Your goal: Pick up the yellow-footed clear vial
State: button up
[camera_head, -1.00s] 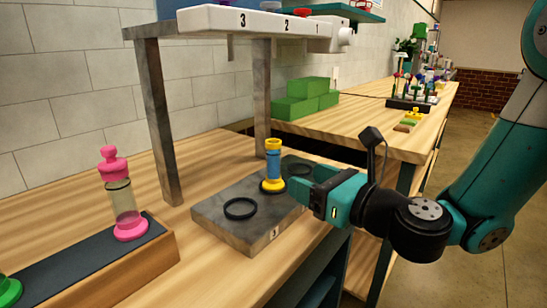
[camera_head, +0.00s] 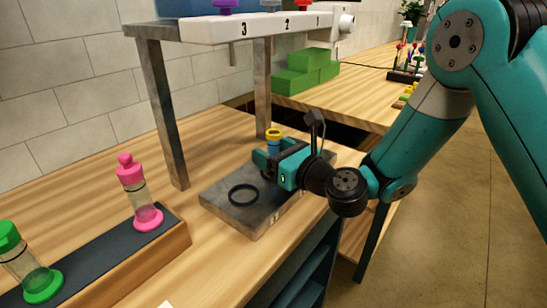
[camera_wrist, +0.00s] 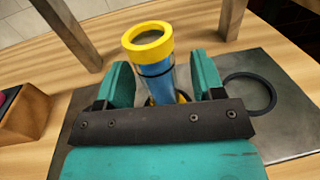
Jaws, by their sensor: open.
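The yellow-footed clear vial (camera_head: 273,140) stands upright on the grey slab (camera_head: 222,213), with blue contents and a yellow rim at its top. It also shows in the wrist view (camera_wrist: 152,58), tall between the fingers. My gripper (camera_head: 266,158) is open, with one finger on each side of the vial; gaps show between the fingers and the vial in the wrist view (camera_wrist: 158,84). The vial's lower part and yellow foot are mostly hidden by my gripper.
A black ring (camera_head: 243,194) lies on the slab beside my gripper. A pink-capped vial (camera_head: 139,195) and a green-capped vial (camera_head: 27,265) stand in a dark-topped rack (camera_head: 100,256) at left. A white numbered dispenser shelf (camera_head: 262,26) on grey posts (camera_head: 163,110) rises behind. Green blocks (camera_head: 303,75) lie further back.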

jog(key=shift+c, duration=0.3)
grip_shut()
jog(key=shift+r, duration=0.1)
notch_tip(320, 180, up, 10)
jog(key=p, duration=0.5)
jog(key=shift+p, duration=0.3)
